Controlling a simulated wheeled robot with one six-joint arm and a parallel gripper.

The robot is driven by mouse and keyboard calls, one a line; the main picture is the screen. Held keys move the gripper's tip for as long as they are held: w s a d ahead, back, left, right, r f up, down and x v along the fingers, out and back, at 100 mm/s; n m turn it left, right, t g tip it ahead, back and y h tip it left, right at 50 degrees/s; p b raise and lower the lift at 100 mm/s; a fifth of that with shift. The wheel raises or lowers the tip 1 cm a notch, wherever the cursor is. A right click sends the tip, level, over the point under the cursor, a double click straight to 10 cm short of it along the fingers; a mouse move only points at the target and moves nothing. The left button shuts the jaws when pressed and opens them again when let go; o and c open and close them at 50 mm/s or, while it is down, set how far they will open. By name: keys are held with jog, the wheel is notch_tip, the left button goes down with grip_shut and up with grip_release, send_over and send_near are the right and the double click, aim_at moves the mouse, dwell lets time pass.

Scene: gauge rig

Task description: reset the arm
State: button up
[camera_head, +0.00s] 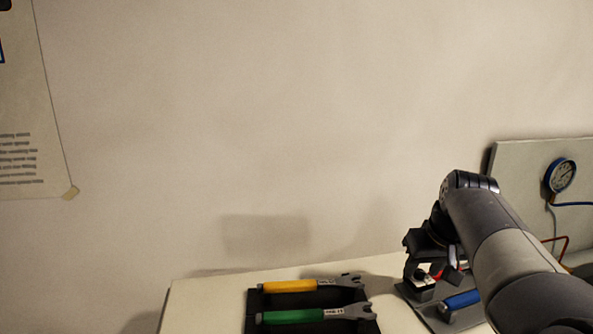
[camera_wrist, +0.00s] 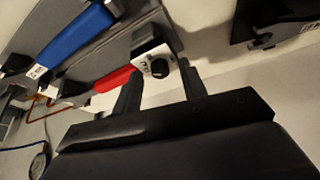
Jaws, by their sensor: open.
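My gripper (camera_head: 428,277) is at the end of my arm, low over the right part of the table. In the wrist view my gripper (camera_wrist: 160,70) has its two dark fingers spread apart. A white block with a black knob (camera_wrist: 154,62) shows between and beyond the fingertips; I cannot tell whether they touch it. A red handle (camera_wrist: 113,80) lies beside that block. A blue-handled wrench (camera_wrist: 75,38) lies near it on a grey plate, and its blue handle (camera_head: 462,299) shows below my arm in the head view.
A yellow-handled wrench (camera_head: 290,286) and a green-handled wrench (camera_head: 293,316) lie on a black rack (camera_head: 252,300) left of my gripper. A round gauge (camera_head: 561,175) hangs on a panel (camera_head: 520,165) behind my arm at right. The space above the table's left is clear.

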jog(key=shift+n, duration=0.6)
jog(key=shift+y, duration=0.3)
jog(key=shift+s, duration=0.1)
